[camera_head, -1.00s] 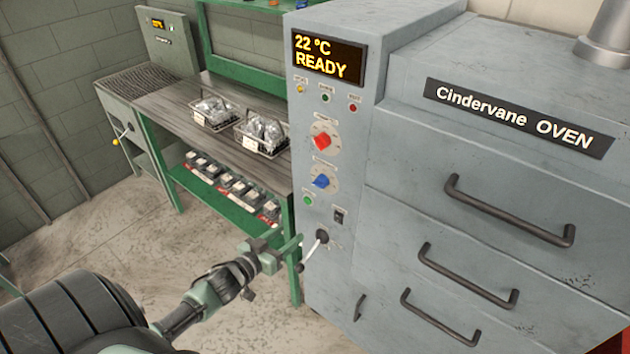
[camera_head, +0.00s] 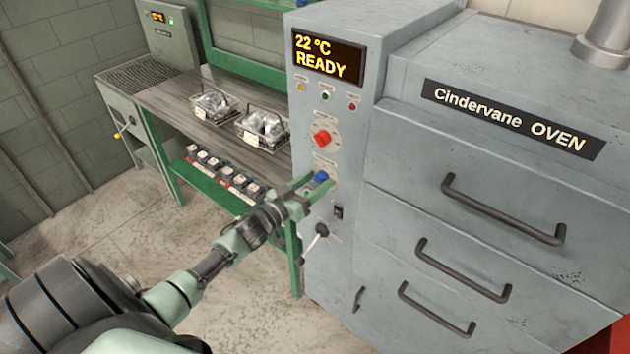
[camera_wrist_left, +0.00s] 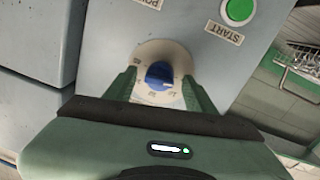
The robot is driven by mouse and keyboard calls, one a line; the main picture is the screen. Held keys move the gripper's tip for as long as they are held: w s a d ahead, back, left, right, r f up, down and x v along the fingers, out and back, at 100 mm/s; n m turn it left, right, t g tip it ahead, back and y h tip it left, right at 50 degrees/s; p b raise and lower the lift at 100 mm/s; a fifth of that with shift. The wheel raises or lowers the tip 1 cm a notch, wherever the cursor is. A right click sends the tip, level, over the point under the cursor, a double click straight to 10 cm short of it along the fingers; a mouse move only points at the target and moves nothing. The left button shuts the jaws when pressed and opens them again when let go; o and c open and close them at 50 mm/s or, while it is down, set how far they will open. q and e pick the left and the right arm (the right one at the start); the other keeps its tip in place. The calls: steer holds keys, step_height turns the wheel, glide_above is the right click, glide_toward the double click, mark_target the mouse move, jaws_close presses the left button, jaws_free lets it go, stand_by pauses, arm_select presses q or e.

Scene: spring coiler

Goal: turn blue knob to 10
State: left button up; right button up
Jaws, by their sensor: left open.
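The blue knob (camera_head: 320,177) sits on the oven's front panel, below a red knob (camera_head: 321,138). It also shows in the left wrist view (camera_wrist_left: 158,75), on a pale round dial with small marks that I cannot read. My left gripper (camera_head: 318,183) is open at the blue knob. In the left wrist view its two green fingers (camera_wrist_left: 160,90) stand on either side of the knob, with a gap on each side. In the head view the gripper hides the lower part of the dial. My right gripper is not in view.
The green start button (camera_wrist_left: 239,10) is near the dial. A black switch (camera_head: 338,211) and a lever (camera_head: 316,238) sit lower on the panel. The display (camera_head: 328,57) reads 22 °C READY. A workbench (camera_head: 165,98) with wire baskets stands left of the oven.

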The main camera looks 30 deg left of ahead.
arm_select(q)
jaws_close()
steer(key=shift+m, duration=0.4)
steer(key=m, duration=0.3)
steer(key=shift+m, duration=0.4)
steer(key=m, duration=0.4)
steer(key=shift+r+m+g, duration=0.1)
steer(key=shift+m+g, duration=0.2)
steer(key=shift+m, duration=0.1)
